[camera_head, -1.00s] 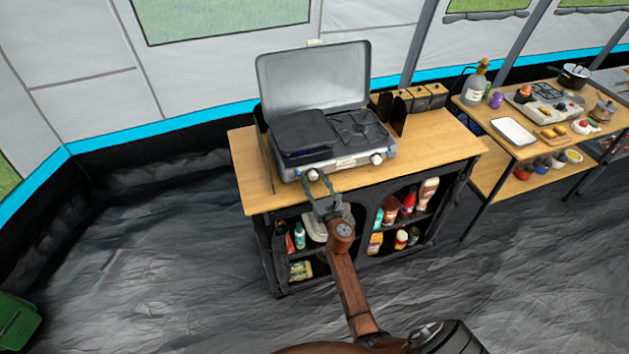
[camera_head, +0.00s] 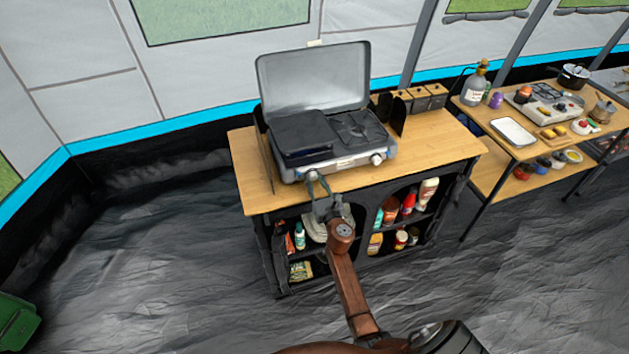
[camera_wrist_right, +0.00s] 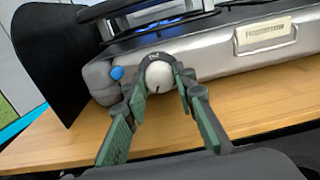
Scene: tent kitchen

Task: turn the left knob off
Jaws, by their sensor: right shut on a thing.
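The camping stove (camera_head: 345,163) stands on the wooden counter with its grey lid raised. Its left knob (camera_wrist_right: 159,77) is a round, pale knob with a dark mark, on the front panel near the left corner. My right gripper (camera_head: 314,180) is at the stove's front left, with its fingers shut around this knob in the wrist view (camera_wrist_right: 159,92). The right knob (camera_head: 376,159) stands free on the same panel. Blue shows beneath the dark griddle (camera_head: 301,132) in the wrist view. My left gripper is out of view.
The wooden counter (camera_head: 432,140) has bare room right of the stove. Bottles and packets fill the shelves below it. A second table (camera_head: 490,118) with a small stove and food stands at right.

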